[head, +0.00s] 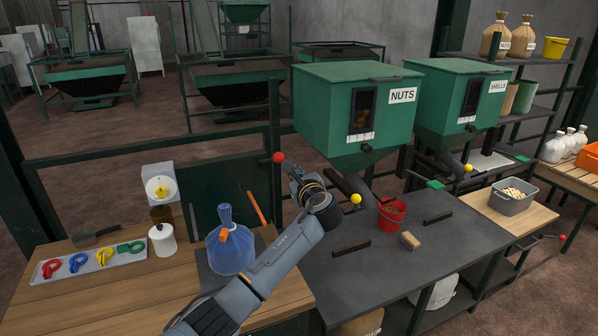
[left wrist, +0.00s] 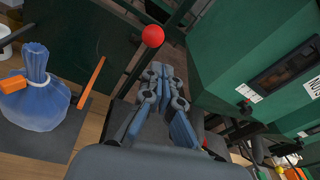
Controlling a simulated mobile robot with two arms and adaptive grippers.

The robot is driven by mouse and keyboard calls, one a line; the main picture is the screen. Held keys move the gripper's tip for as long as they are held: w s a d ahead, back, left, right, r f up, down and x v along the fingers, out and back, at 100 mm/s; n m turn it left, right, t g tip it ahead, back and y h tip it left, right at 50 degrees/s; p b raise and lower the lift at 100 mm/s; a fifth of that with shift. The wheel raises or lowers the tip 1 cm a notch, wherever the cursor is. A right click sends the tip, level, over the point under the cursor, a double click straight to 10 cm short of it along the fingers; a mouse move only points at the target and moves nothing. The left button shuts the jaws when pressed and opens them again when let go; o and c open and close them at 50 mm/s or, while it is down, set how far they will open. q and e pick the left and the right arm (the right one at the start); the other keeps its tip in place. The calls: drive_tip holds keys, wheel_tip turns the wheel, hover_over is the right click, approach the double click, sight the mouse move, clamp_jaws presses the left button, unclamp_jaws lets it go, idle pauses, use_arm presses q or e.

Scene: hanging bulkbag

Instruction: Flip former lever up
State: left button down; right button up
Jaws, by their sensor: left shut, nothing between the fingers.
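A lever with a red ball knob (head: 278,158) stands at the back edge of the dark bench, left of the NUTS hopper. I cannot tell for sure that this is the former lever. My left gripper (head: 294,174) is shut and empty, close to the knob; in the wrist view its fingers (left wrist: 166,74) are together, and a gap shows below the ball. My right gripper is out of view.
A blue bag (head: 231,249) with an orange clip stands left of my arm, near an orange stick (head: 257,208). The green NUTS hopper (head: 345,112) is close on the right. A yellow-knobbed lever (head: 356,199) and red bucket (head: 392,214) are right of my gripper.

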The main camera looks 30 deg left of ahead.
use_arm(q)
drive_tip(key=s+d+r, duration=0.1)
drive_tip(key=d+r, duration=0.1)
drive_tip(key=shift+s+d+r, duration=0.2)
drive_tip(key=shift+s+r, duration=0.15)
drive_tip(key=shift+s, duration=0.05)
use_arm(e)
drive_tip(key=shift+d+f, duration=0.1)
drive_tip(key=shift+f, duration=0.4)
use_arm(q)
drive_tip(key=shift+d, duration=0.1)
